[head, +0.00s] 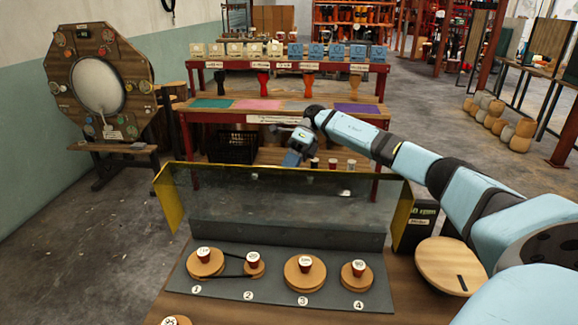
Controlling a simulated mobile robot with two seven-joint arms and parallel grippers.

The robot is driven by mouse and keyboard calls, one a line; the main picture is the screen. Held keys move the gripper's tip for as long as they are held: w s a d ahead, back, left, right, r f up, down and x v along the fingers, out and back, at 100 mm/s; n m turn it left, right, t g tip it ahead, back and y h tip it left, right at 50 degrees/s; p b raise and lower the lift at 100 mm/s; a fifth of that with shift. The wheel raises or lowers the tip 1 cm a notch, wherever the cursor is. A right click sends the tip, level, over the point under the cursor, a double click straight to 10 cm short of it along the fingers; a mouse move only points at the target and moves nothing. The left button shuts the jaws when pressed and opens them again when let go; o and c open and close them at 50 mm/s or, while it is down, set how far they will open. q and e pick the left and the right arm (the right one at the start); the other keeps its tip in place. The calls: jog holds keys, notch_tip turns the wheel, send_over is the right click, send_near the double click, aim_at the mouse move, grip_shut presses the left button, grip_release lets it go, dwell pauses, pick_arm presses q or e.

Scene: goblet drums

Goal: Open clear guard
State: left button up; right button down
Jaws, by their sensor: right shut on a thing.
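The clear guard (270,205) is a wide see-through panel standing up behind the dark board (230,288), with a yellow side piece (169,196) at its left end. The board in front of it is uncovered, with round wooden discs and small dark red cups with white tops at places 1 to 4. My right arm reaches in from the right. My right gripper (291,160) is at the guard's top edge, shut on it; its fingertips are small and hard to make out. My left gripper is not in view.
A dark box with a lit display (413,222) stands at the guard's right end. A loose wooden disc (447,265) lies at the right. Behind is a red rack (283,110) with several drums and coloured mats. A large wooden wheel (98,85) stands at the left.

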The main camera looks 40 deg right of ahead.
jog(key=shift+s+f, duration=0.15)
jog(key=shift+f, duration=0.55)
jog(key=c, duration=1.3)
grip_release()
jog(key=shift+o, duration=1)
jog(key=shift+w+d+f, duration=0.2)
jog(key=shift+w, duration=0.05)
jog(key=v, duration=1.4)
jog(key=shift+a+r+p, duration=0.15)
jog(key=shift+r+p, duration=0.05)
jog(key=shift+p, duration=0.1)
